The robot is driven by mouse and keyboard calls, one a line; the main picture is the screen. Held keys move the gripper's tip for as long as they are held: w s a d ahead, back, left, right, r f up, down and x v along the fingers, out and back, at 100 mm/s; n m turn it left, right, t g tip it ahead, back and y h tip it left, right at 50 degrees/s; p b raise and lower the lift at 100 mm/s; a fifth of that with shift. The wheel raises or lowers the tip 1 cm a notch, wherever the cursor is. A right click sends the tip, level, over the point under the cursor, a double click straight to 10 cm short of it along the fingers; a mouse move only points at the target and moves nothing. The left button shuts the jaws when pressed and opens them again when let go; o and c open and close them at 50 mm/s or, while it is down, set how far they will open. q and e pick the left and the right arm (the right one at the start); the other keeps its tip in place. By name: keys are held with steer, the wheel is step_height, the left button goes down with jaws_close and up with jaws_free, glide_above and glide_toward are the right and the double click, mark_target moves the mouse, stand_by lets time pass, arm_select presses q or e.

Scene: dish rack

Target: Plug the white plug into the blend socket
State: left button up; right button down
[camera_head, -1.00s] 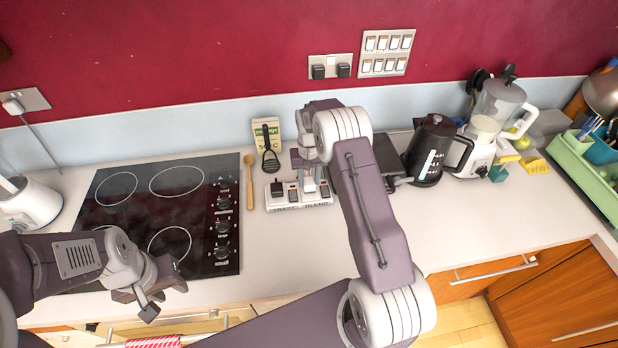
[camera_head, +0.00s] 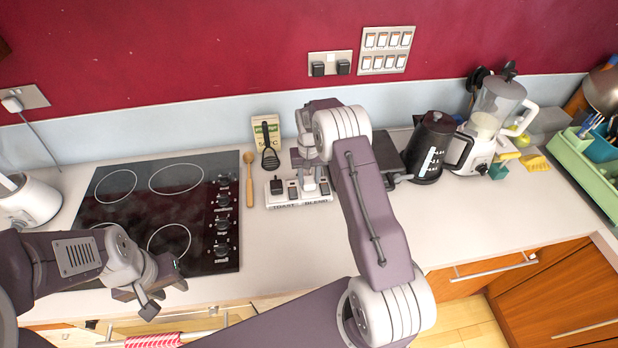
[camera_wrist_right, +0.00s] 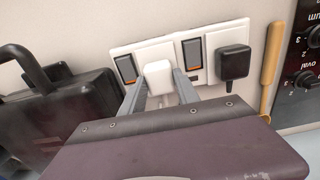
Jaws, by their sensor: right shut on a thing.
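The white plug (camera_wrist_right: 158,73) is between the fingers of my right gripper (camera_wrist_right: 160,88) in the right wrist view. It is at the blend half of the socket strip (camera_wrist_right: 198,32); I cannot tell whether its pins are fully in. The strip lies on the counter in the head view (camera_head: 284,205), marked TOAST on the left and BLEND on the right. A black plug (camera_wrist_right: 233,64) sits in the toast half. My right gripper (camera_head: 309,188) points down over the blend half, partly hidden by its arm. My left gripper (camera_head: 150,300) hangs near the counter's front edge, its jaws unclear.
A black hob (camera_head: 160,210) and a wooden spoon (camera_head: 249,180) lie left of the strip. A dark appliance (camera_wrist_right: 65,110) stands close beside it. A black kettle (camera_head: 428,150) and a blender (camera_head: 490,125) stand to the right. The front right counter is clear.

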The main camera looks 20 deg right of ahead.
steer(key=shift+s+f, duration=0.1)
steer(key=c, duration=1.1)
jaws_free()
steer(key=shift+o, duration=1.4)
step_height(320, 180, up, 9)
steer(key=b, duration=0.1)
